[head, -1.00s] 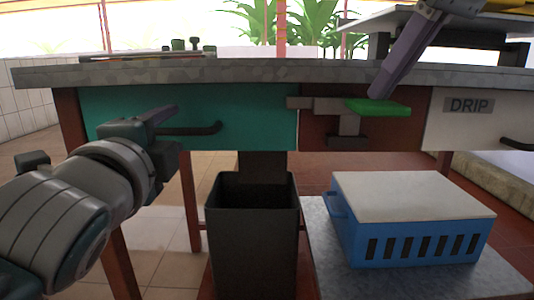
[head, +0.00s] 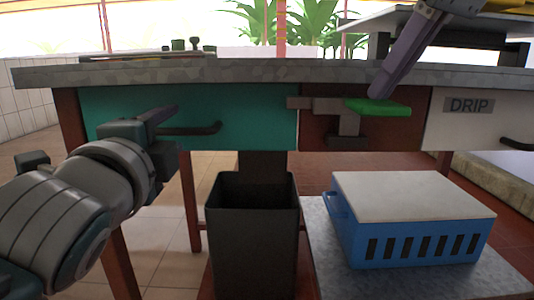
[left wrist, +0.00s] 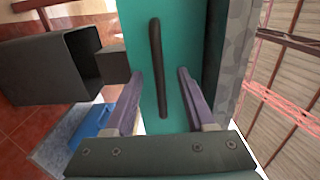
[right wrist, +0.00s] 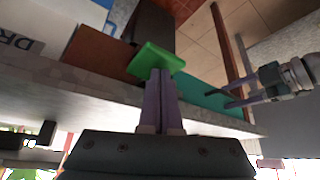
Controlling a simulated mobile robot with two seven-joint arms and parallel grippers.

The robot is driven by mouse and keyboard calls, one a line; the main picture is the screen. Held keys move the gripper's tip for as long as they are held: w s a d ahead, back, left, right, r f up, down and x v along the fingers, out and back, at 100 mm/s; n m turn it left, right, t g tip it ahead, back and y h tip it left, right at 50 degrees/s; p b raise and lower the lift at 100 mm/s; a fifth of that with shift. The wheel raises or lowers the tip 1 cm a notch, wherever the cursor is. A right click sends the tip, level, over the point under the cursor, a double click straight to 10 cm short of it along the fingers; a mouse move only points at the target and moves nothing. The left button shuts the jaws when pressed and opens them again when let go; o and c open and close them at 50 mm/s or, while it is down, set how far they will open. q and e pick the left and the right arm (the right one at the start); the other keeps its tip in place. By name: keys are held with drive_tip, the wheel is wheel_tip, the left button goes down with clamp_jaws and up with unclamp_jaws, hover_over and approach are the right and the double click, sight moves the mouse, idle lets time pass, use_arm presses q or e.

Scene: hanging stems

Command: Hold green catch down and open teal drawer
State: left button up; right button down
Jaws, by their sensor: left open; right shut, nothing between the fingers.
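The teal drawer (head: 240,118) is under the bench top with its front flush beside the brown panel. Its dark bar handle (head: 200,130) also shows in the left wrist view (left wrist: 157,65). My left gripper (left wrist: 160,80) is open, its fingers on either side of the handle and apart from it. The green catch (head: 378,106) is a flat plate on a grey bracket, right of the drawer; it also shows in the right wrist view (right wrist: 155,59). My right gripper (right wrist: 160,73) is shut and empty, its fingertips at the catch's top face; whether they press it is unclear.
A black bin (head: 252,230) stands below the teal drawer. A blue crate with a white lid (head: 410,235) is to its right. A white drawer labelled DRIP (head: 470,125) is at the right. The stone bench top (head: 250,72) overhangs the drawers.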

drive_tip(key=shift+f, duration=1.4)
use_arm(q)
clamp_jaws()
idle(0.8)
